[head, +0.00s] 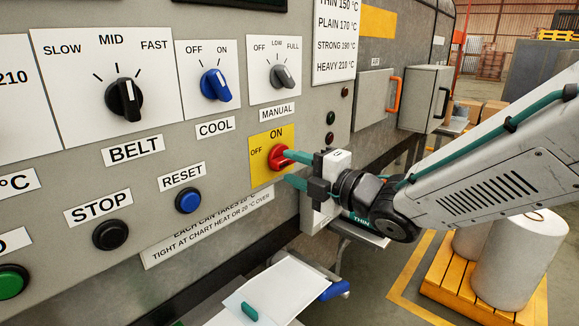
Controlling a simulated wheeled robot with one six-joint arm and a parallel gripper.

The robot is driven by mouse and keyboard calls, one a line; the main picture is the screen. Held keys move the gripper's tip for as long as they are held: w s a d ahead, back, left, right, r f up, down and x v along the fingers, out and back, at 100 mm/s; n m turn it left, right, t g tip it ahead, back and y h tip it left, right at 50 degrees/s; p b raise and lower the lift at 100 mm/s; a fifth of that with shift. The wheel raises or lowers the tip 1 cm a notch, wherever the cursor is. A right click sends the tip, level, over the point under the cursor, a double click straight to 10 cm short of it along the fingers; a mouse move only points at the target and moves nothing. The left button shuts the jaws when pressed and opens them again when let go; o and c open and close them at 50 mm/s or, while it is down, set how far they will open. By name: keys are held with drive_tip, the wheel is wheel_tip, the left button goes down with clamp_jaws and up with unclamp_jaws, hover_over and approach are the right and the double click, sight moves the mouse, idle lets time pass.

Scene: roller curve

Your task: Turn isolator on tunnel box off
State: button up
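The isolator is a red rotary knob (278,158) on a yellow plate (259,171) at the panel's lower right. The plate reads OFF at its left and ON at its top. Which mark the knob points at is hard to tell, as my gripper partly covers its right side. My gripper (287,167) comes in from the right with two teal fingers, visibly apart. The upper finger's tip is at the knob's right edge and the lower one is below it. Whether either finger touches the knob is unclear.
Nearby on the panel are the COOL knob (215,86), MANUAL knob (282,77), BELT knob (124,99), blue RESET button (188,200) and black STOP button (110,235). A white sheet (281,289) lies below. White rolls (520,262) stand on a yellow pallet at right.

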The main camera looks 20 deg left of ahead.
drive_tip(key=v, duration=0.6)
drive_tip(key=w+d+f+m+t+h, duration=0.2)
drive_tip(key=w+d+f+m+h, duration=0.25)
drive_tip(key=f+m+h, duration=0.2)
drive_tip(key=s+d+f+m+g+h, duration=0.15)
drive_tip(key=d+f+m+h, duration=0.25)
drive_tip(key=d+m+h, duration=0.8)
drive_tip(key=s+d+r+m+g+y, duration=0.1)
drive_tip(key=s+d+r+m+g, duration=0.1)
drive_tip(key=s+d+m, duration=0.4)
drive_tip(key=s+d+r+m+g+y, duration=0.1)
drive_tip(key=s+d+m+g, duration=0.3)
drive_tip(key=s+d, duration=1.1)
drive_tip(key=s+r+m, duration=0.1)
drive_tip(key=s+m, duration=0.2)
drive_tip(key=shift+s, duration=0.3)
